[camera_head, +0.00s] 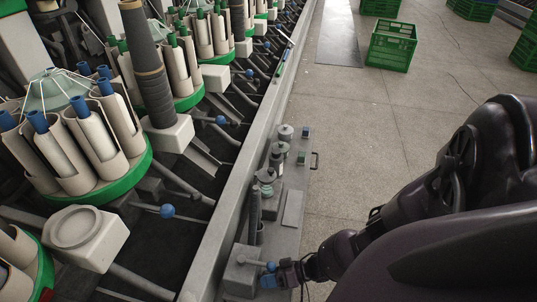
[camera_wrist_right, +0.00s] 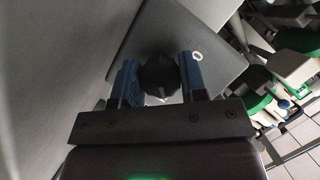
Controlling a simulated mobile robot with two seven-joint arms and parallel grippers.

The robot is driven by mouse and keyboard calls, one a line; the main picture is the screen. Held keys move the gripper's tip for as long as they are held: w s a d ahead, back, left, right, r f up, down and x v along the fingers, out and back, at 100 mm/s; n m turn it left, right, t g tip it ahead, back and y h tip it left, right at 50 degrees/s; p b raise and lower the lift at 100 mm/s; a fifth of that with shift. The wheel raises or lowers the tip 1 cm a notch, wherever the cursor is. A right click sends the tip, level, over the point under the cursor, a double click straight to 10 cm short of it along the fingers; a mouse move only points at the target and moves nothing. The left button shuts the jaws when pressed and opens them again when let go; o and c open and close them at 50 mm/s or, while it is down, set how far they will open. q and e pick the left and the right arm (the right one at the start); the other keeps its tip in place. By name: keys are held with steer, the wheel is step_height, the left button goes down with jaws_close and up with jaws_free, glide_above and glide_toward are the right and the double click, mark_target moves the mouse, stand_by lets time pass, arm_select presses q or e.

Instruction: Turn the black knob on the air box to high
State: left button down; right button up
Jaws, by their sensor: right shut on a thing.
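The air box (camera_head: 243,268) is a grey box at the near end of the long grey ledge in the head view. Its grey face (camera_wrist_right: 205,35) fills the upper middle of the right wrist view. The black knob (camera_wrist_right: 158,72) sits on that face, with a small pale mark on its lower edge. My right gripper (camera_wrist_right: 160,80) has its blue fingers on either side of the knob and is shut on it. In the head view my right gripper (camera_head: 272,281) is at the box's right side, and the knob is not clearly visible there. My left gripper is out of view.
Grey cylinders (camera_head: 265,176) stand further along the ledge. The winder's green-based spindles (camera_head: 85,185) fill the left. Green crates (camera_head: 391,45) stand on the floor, which is otherwise mostly clear.

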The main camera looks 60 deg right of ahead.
steer(key=shift+m+y, duration=0.4)
steer(key=shift+m, duration=0.3)
steer(key=o, duration=0.9)
arm_select(q)
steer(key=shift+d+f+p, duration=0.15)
steer(key=shift+p, duration=0.3)
arm_select(e)
steer(key=v, duration=1.1)
